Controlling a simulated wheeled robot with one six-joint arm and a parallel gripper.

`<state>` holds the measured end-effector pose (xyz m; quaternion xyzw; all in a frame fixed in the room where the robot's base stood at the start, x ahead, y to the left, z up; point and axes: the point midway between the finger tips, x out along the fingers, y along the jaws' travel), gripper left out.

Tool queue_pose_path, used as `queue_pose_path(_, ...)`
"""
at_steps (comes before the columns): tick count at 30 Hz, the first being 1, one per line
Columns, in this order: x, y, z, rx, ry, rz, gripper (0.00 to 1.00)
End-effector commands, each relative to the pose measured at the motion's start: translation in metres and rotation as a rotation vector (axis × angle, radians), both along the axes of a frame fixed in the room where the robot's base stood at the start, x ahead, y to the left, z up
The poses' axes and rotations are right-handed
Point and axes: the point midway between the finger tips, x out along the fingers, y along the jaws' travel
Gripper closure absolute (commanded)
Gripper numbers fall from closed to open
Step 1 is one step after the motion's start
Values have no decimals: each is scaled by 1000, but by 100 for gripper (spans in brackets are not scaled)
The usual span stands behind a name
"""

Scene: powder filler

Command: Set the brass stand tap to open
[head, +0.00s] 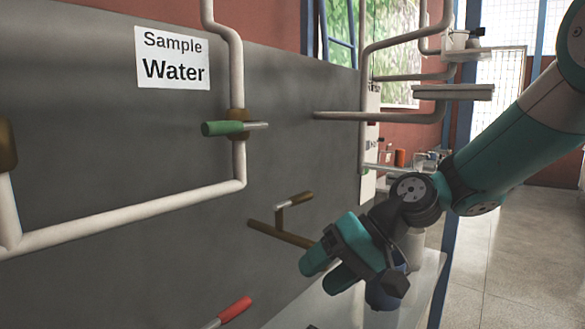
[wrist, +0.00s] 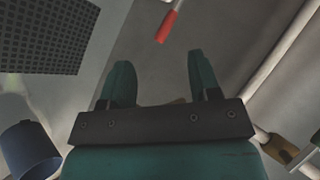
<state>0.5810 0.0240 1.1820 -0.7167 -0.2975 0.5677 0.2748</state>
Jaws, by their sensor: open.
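The brass stand tap (head: 280,233) sticks out from the grey panel in the head view. Its short stem carries a lever with a brass-coloured grip (head: 300,198), pointing right and slightly up, raised above the spout. My gripper (head: 325,272) is open and empty, just right of and below the spout's outer end, with its fingers toward the lower left. In the wrist view my gripper (wrist: 161,72) has its two teal fingers apart with nothing held between them. A small brownish piece shows at the gripper's bar there, mostly hidden; I cannot tell whether it is the tap.
A red handle (head: 235,310) sits low in front of the panel and shows in the wrist view (wrist: 168,26). A green-handled valve (head: 224,128) is on the white pipe under the Sample Water label. A blue container (wrist: 28,150) and dark grid (wrist: 45,35) lie at the wrist view's left.

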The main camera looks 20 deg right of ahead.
Motion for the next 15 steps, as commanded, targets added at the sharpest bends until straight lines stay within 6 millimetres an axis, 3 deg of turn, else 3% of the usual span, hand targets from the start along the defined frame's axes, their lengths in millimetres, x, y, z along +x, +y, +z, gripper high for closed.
queue_pose_path(1, 27, -23, 27, 88, 27, -93, 43)
queue_pose_path(6, 85, -92, 62, 366, 63, -331, 43)
queue_pose_path(11, 106, -144, 78, 541, 77, -464, 43)
queue_pose_path(15, 113, -160, 82, 608, 79, -506, 43)
